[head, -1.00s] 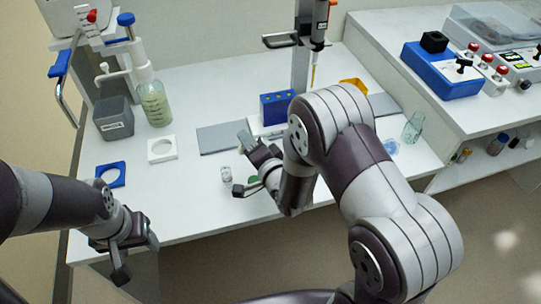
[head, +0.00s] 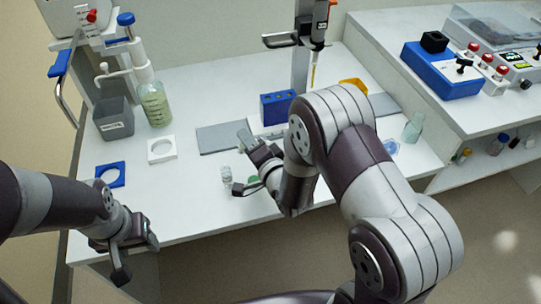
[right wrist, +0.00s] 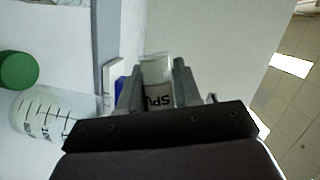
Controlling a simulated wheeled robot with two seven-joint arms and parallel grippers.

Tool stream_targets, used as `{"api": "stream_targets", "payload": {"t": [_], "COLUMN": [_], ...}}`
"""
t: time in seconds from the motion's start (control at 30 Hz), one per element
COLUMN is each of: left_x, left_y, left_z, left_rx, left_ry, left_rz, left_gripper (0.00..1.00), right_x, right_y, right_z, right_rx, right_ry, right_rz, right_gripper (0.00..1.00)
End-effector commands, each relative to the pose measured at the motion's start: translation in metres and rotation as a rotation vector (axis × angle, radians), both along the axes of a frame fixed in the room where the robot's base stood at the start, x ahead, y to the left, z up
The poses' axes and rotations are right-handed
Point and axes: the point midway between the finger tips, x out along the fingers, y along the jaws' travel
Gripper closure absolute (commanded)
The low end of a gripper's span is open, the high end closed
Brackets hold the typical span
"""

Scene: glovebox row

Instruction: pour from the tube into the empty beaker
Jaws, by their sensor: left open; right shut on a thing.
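My right gripper (head: 243,163) is shut on the tube (right wrist: 157,92), which shows between the fingers in the right wrist view with dark letters on a pale label. The tube is above the bench; its contents and exact tilt cannot be made out. A small clear beaker (head: 226,176) stands on the bench just left of the right gripper; with its dark graduation marks it also shows at the left of the right wrist view (right wrist: 48,116). A green cap (right wrist: 18,70) lies near it. My left gripper (head: 137,258) is open and empty at the bench's front left edge.
A blue rack (head: 277,107) stands behind the right gripper. A white square holder (head: 162,150), a blue square ring (head: 110,174), a marked bottle (head: 155,105) and a grey bin (head: 114,120) are at left. Another glass vessel (head: 412,128) stands at right.

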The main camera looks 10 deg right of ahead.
Motion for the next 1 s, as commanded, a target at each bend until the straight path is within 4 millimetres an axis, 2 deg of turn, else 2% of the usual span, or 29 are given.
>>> {"api": "stream_targets", "payload": {"t": [1.0], "left_x": [0.0000], "left_y": [0.0000], "left_z": [-0.0026], "left_rx": [0.000], "left_ry": [0.000], "left_rz": [0.000], "left_gripper": [0.42], "right_x": [0.0000], "right_y": [-0.0003], "right_z": [0.0025], "right_rx": [0.054], "right_ry": [-0.005], "right_rz": [0.000], "right_gripper": [0.96]}}
